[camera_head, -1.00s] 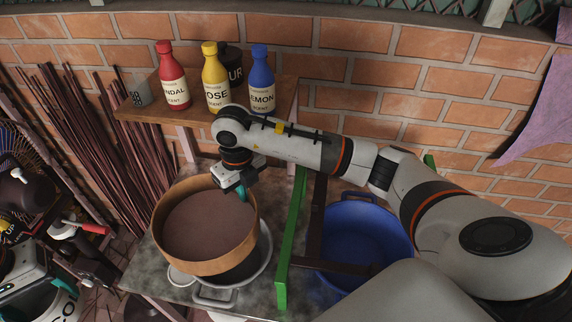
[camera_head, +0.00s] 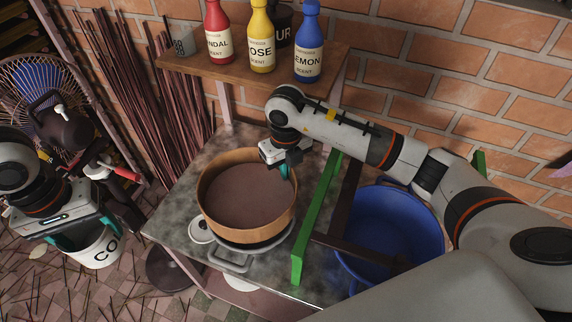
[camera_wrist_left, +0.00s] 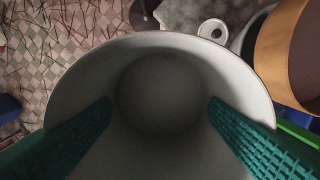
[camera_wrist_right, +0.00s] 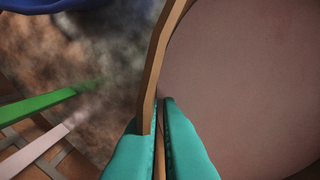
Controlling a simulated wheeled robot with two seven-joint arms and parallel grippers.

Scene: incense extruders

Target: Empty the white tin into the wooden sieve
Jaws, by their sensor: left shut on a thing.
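The white tin (camera_head: 100,250) with dark letters is at the lower left in the head view, left of the table. My left gripper (camera_head: 82,236) is shut on it. In the left wrist view the tin's mouth (camera_wrist_left: 160,50) faces the camera between the teal fingers; its inside looks grey, and I cannot tell how full it is. The wooden sieve (camera_head: 208,212) sits on a pot on the table, with a flat brownish surface inside its rim. My right gripper (camera_head: 285,172) is at the sieve's far right side; its fingers are shut on the thin rim (camera_wrist_right: 150,85) in the right wrist view.
A grey table (camera_head: 180,215) holds the pot (camera_head: 262,255). A green bar (camera_head: 317,220) and a blue tub (camera_head: 395,225) are at its right. Red, yellow and blue bottles (camera_head: 308,50) stand on a wooden shelf (camera_head: 200,75) behind.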

